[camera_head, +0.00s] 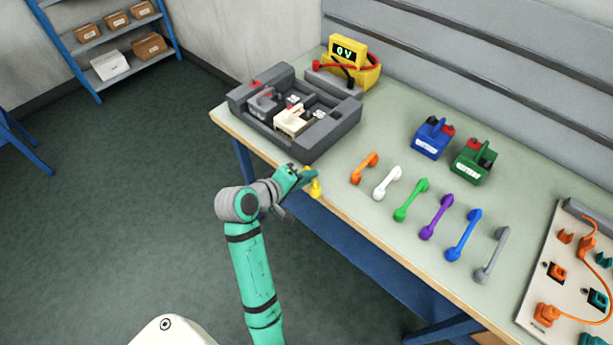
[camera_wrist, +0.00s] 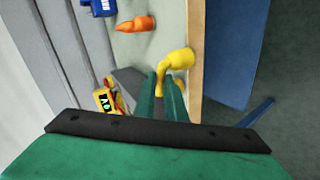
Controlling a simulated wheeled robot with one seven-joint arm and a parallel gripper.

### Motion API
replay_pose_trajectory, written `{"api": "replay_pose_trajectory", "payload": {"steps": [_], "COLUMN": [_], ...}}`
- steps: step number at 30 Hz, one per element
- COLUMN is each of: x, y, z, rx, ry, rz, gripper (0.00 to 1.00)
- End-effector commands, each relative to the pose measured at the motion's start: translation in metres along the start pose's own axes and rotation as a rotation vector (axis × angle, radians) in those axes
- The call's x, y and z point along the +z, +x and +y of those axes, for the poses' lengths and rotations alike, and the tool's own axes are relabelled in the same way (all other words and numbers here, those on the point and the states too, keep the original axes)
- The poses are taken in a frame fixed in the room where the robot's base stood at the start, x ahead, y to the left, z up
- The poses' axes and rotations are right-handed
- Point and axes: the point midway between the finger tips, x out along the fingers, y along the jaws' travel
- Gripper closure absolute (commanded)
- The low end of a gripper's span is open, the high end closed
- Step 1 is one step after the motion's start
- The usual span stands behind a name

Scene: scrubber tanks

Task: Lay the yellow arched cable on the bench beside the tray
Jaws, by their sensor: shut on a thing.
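The yellow arched cable (camera_head: 315,188) is at the bench's front edge, partly hidden by my gripper. My gripper (camera_head: 304,176) is shut on it. In the wrist view, the yellow cable (camera_wrist: 178,60) sticks out beyond the green fingertips (camera_wrist: 167,84), with one rounded end clearly visible. I cannot tell whether the cable touches the bench (camera_head: 335,173). The grey tray (camera_head: 331,138) stands on the bench behind my gripper, holding a grey block and a white block. The cable is apart from the tray, on its near side.
Several arched cables lie in a row to the right, beginning with the orange one (camera_head: 365,168) and the white one (camera_head: 387,182). Blue (camera_head: 432,140) and green (camera_head: 474,162) boxes stand behind them. A yellow meter (camera_head: 362,73) stands behind the tray. Bare bench lies between tray and orange cable.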

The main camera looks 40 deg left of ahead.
Motion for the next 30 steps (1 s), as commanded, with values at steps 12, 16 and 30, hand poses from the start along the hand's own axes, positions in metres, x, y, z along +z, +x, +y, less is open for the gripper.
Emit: {"api": "replay_pose_trajectory", "payload": {"steps": [12,16,30], "x": [0.000,-0.001,-0.001], "y": [0.000,-0.006,-0.091], "z": [-0.001,0.001,0.002], "rx": [0.000,0.000,0.000], "ry": [-0.001,-0.001,0.001], "rz": [0.001,0.002,0.004], "gripper": [0.71,0.71,0.71]}}
